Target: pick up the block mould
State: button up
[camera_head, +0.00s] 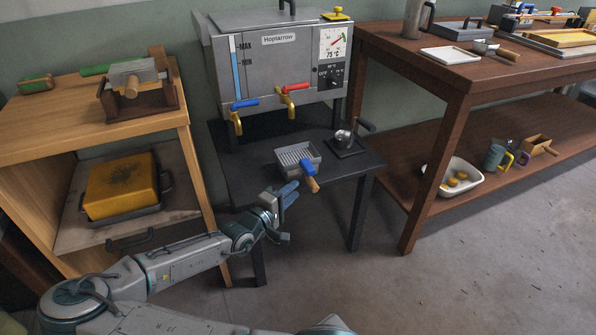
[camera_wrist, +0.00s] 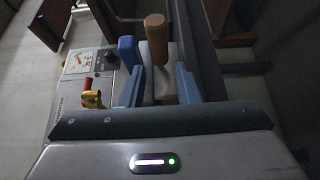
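A grey ribbed tray (camera_head: 297,157) with a blue grip piece and a wooden handle (camera_head: 313,184) sits on the black stand; I take it to be the block mould. In the wrist view the wooden handle (camera_wrist: 155,38) and blue piece (camera_wrist: 127,50) show just beyond my fingers. My gripper (camera_head: 289,192) is beside and left of the handle in the head view. In the wrist view my gripper (camera_wrist: 158,88) has its blue fingers apart, with the handle lined up between them. I cannot tell whether they touch it.
The black stand (camera_head: 340,170) also bears a dark tray with a small metal cup (camera_head: 343,138). A grey tank (camera_head: 275,65) with red- and blue-handled taps stands behind. A wooden shelf unit (camera_head: 90,130) is at left, a brown table (camera_head: 465,75) at right. The floor in front is clear.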

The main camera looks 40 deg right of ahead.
jog(key=x, duration=0.2)
jog(key=b+x, duration=0.1)
jog(key=shift+s+d, duration=0.15)
jog(key=shift+d, duration=0.25)
jog(key=shift+w+d+b, duration=0.2)
jog(key=shift+d+b, duration=0.15)
jog(key=shift+d, duration=0.3)
jog(key=shift+r, duration=0.1)
grip_shut()
